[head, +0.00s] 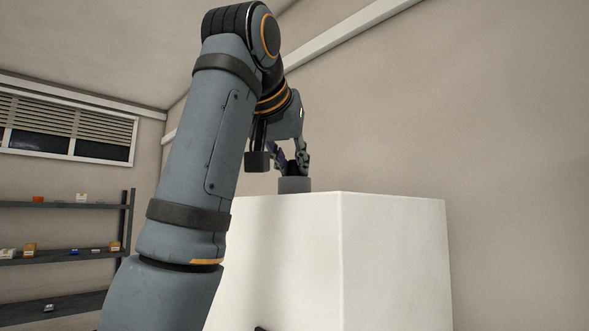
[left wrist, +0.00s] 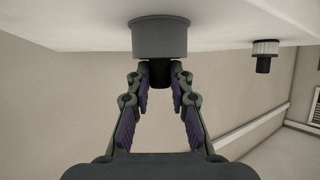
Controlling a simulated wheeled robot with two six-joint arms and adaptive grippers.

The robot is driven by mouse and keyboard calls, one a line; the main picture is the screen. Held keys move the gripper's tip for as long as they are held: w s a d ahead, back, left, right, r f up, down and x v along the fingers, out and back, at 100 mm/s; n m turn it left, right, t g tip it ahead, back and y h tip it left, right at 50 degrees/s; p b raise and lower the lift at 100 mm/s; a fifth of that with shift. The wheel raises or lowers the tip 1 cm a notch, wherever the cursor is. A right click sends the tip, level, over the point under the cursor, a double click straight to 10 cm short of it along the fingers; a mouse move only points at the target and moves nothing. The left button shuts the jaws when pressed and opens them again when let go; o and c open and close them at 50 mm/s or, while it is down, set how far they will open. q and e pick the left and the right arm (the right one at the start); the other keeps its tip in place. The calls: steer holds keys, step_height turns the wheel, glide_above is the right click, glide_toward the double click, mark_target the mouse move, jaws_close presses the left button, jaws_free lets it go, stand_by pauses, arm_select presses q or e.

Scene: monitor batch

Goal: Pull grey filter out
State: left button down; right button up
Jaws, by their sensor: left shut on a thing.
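The grey filter (head: 294,185) is a short grey cylinder at the top of a white cabinet (head: 393,260) in the head view. The left wrist view shows its grey body (left wrist: 160,39) against the cabinet's white surface (left wrist: 75,22), with a black knob (left wrist: 159,74) sticking out of it. My left gripper (head: 294,171) is over the filter, fingers pointing down at it. In the left wrist view its fingertips (left wrist: 160,72) are on both sides of the knob, shut on it. How deep the filter sits cannot be told. My right gripper is not in view.
A second filter (left wrist: 265,47), white and ribbed with a black knob, sits on the same white surface to the right in the left wrist view. Shelves (head: 65,256) with small boxes stand far left. The space above the cabinet is clear to the wall.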

arm_select(q)
steer(key=shift+r+p, duration=0.3)
steer(key=shift+r+p, duration=3.15)
steer(key=shift+r, duration=0.1)
steer(key=shift+f, duration=0.15)
